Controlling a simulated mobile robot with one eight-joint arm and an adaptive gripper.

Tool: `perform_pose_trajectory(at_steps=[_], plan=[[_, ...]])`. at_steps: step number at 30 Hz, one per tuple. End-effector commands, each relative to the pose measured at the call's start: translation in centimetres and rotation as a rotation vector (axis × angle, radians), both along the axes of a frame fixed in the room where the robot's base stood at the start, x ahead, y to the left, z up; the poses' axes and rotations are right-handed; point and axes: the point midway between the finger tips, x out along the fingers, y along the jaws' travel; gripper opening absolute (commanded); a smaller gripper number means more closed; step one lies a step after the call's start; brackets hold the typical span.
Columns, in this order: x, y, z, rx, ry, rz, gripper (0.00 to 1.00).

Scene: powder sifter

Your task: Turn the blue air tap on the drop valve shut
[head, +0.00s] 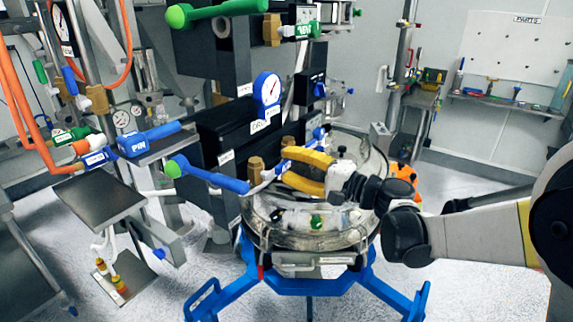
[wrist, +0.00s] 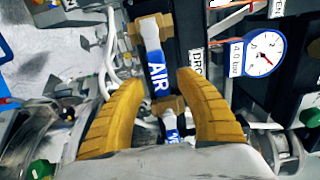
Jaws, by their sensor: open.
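In the wrist view a blue part marked AIR (wrist: 157,70) runs between two brass fittings; I cannot tell how much of the lever shows there. My gripper (head: 283,166) has yellow fingers and is open, just right of the tap's fittings. In the wrist view my gripper (wrist: 160,82) has its fingers on either side of the AIR part, holding nothing. Contact with the tap cannot be told.
A blue pressure gauge (head: 268,89) stands above the tap on a black block (head: 225,125). A clear round vessel (head: 330,235) on a blue stand (head: 300,285) is below my gripper. A green-ended lever (head: 225,11) is above.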

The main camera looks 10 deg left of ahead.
Motion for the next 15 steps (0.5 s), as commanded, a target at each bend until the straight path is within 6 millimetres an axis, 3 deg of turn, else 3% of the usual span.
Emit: perform_pose_trajectory(at_steps=[9, 15], plan=[[-2.5, -6.4, 0.0, 0.0, 0.0, -0.005, 0.41], [-3.8, -9.4, 0.0, 0.0, 0.0, -0.002, 0.41]])
